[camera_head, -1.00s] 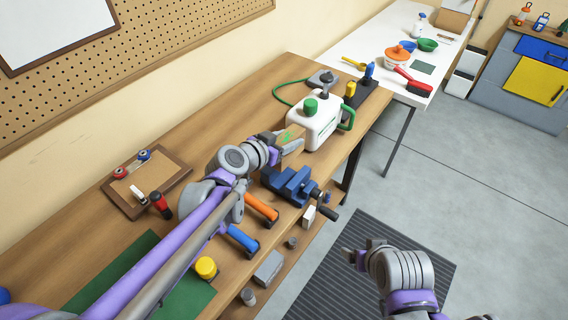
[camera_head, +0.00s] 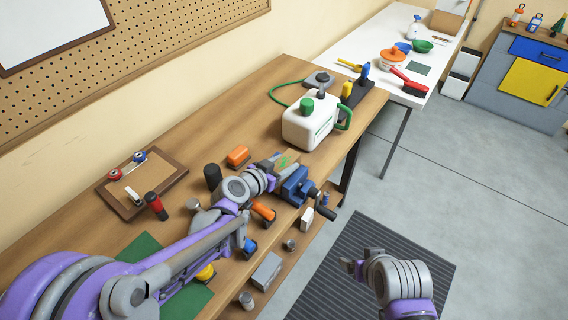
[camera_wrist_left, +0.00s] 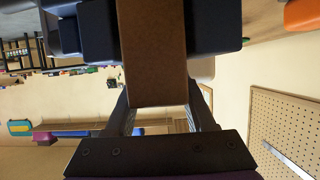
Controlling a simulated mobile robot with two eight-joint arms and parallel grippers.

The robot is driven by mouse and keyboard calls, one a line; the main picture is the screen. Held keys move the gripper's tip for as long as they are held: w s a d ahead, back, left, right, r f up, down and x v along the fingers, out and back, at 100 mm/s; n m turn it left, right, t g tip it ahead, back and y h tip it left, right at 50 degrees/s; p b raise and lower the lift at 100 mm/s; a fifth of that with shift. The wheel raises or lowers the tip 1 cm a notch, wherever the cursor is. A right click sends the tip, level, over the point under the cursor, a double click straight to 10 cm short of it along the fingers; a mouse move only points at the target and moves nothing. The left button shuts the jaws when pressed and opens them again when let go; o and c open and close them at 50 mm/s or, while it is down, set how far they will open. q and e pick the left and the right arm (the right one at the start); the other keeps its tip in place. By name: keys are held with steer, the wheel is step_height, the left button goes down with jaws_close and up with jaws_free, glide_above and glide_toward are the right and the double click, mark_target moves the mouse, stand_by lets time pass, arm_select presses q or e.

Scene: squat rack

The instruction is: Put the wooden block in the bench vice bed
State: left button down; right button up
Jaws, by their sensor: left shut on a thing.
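The wooden block (camera_head: 286,160) is held in my left gripper (camera_head: 274,165), which is shut on it. In the left wrist view the block (camera_wrist_left: 152,50) is a brown upright strip between the fingers. The blue bench vice (camera_head: 297,187) stands at the bench's front edge, with the block at its back side. The left wrist view shows dark blue vice parts (camera_wrist_left: 214,25) on both sides of the block's far end; I cannot tell whether it touches the bed. My right gripper (camera_head: 352,267) is over the floor mat, away from the bench; its opening is unclear.
A white canister with a green cap (camera_head: 311,122) stands behind the vice. An orange-topped item (camera_head: 238,156) and a black cylinder (camera_head: 212,176) stand left of my gripper. Orange-handled (camera_head: 263,212) and other small tools lie under my arm.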

arm_select(q)
steer(key=shift+f, duration=0.2)
steer(key=shift+c, duration=1.2)
jaws_free()
steer(key=shift+r, duration=0.1)
steer(key=shift+r, duration=0.1)
steer(key=shift+s+a+r, duration=0.15)
steer(key=shift+s, duration=0.05)
steer(key=p+v, duration=0.1)
steer(key=v, duration=1)
steer(key=shift+s, duration=0.2)
arm_select(e)
steer(key=shift+w+r, duration=0.45)
steer(key=shift+r, duration=0.4)
arm_select(q)
steer(key=shift+a+r, duration=0.1)
